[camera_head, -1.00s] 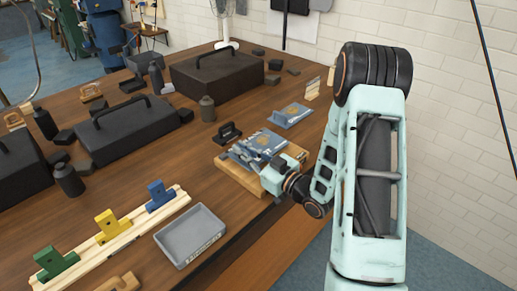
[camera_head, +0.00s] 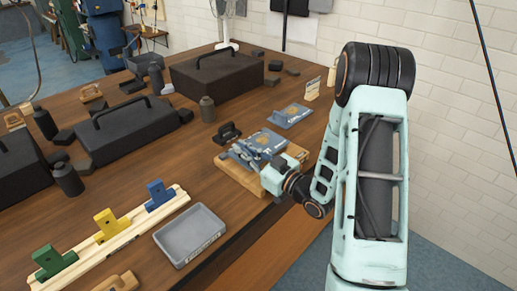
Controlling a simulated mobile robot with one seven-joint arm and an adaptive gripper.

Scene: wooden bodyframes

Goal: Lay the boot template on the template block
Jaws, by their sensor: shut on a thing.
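A blue-grey plate with a tan emblem, which looks like the boot template (camera_head: 264,141), is over the wooden template block (camera_head: 233,172). The plate looks about level; I cannot tell whether it rests on the wood or hangs just above. My gripper (camera_head: 243,154) is at the plate's near left side, shut on it. My wrist and the fingers hide part of the plate and the block's middle. The block's left end and near edge show, and a bit at its right.
A second blue-grey plate (camera_head: 290,116) lies behind, near a small sign (camera_head: 313,89). A black handled tool (camera_head: 227,133) stands just behind the block. A grey tray (camera_head: 190,236) and a rack with coloured pieces (camera_head: 108,226) are at the front left. Bare table lies between.

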